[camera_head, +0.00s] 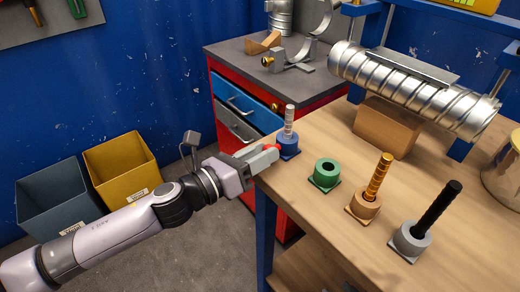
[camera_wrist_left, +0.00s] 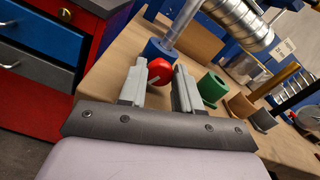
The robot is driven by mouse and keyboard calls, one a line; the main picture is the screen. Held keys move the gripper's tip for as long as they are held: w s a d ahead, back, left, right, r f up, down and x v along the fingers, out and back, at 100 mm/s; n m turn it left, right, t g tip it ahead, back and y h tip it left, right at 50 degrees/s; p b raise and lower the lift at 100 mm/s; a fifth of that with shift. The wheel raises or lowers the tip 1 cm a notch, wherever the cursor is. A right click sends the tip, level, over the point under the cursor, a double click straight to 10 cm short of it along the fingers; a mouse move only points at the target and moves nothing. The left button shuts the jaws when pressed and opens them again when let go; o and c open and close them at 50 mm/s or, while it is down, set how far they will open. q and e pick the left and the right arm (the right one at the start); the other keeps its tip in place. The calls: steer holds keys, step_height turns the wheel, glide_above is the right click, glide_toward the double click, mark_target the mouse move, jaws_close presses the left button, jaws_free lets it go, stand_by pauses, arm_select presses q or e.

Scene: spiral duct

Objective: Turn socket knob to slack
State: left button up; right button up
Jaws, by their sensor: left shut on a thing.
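A blue socket (camera_head: 288,146) stands at the left corner of the wooden bench, with a silver threaded rod (camera_head: 289,118) upright in it. A red knob (camera_wrist_left: 159,70) sits on the near side of the blue socket (camera_wrist_left: 160,50). My left gripper (camera_head: 268,152) reaches the knob from the left, and its two fingers (camera_wrist_left: 160,75) are shut on the knob in the wrist view. In the head view the fingers mostly hide the knob. My right gripper is in neither view.
A green socket (camera_head: 326,175), an orange socket (camera_head: 364,204) and a grey socket (camera_head: 411,240) stand along the bench (camera_head: 340,225). A spiral duct (camera_head: 410,88) lies on a wooden block behind them. A red tool cabinet (camera_head: 318,85) stands behind; bins (camera_head: 122,170) are at left.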

arm_select(q)
steer(key=shift+n, duration=0.6)
steer(key=o, duration=1.1)
steer(key=shift+c, duration=0.2)
